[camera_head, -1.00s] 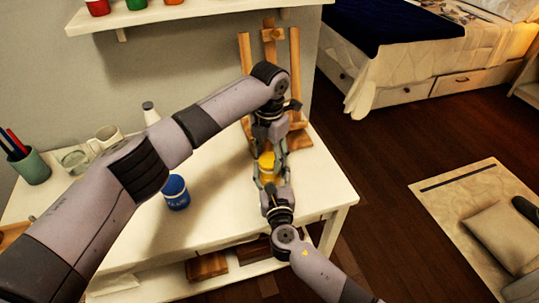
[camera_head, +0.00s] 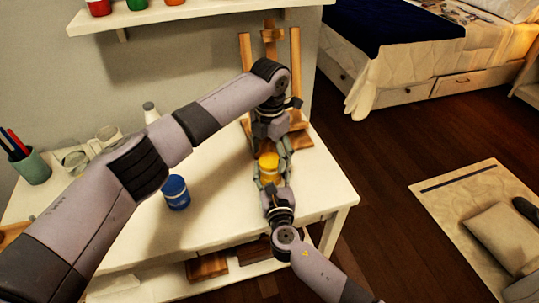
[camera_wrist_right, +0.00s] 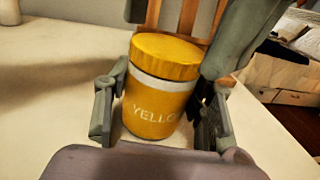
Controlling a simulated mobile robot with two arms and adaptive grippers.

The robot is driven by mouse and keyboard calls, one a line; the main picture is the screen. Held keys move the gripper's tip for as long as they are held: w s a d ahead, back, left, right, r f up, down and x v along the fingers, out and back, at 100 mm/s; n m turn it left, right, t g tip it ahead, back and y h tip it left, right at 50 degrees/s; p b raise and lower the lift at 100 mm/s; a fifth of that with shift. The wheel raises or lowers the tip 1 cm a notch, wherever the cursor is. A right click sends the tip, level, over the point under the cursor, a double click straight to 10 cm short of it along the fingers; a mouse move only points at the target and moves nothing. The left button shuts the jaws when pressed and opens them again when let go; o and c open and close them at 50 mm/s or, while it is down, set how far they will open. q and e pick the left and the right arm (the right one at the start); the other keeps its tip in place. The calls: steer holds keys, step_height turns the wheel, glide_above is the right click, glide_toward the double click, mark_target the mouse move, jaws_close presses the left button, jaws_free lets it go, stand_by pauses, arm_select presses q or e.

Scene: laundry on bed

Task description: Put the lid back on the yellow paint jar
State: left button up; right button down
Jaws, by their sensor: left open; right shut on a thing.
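The yellow paint jar (camera_wrist_right: 152,105) stands upright on the white table, with "YELLO" readable on its side. The yellow lid (camera_wrist_right: 166,55) sits on its top, above a white band, in the right wrist view. In the head view the jar (camera_head: 268,172) is partly hidden between my grippers. My right gripper (camera_head: 270,182) is shut on the jar from the near side, a finger on each side of it. My left gripper (camera_head: 270,150) reaches down from above with its fingers apart around the lid; whether they touch it is hard to tell.
A blue paint jar (camera_head: 175,192) stands to the left. A wooden easel (camera_head: 296,75) is behind the grippers. A pen cup (camera_head: 30,166) and a white mug (camera_head: 108,138) are at the far left. The table's right edge is close by.

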arm_select(q)
step_height(320, 180, up, 4)
steer(key=shift+f, duration=0.15)
steer(key=shift+c, duration=0.4)
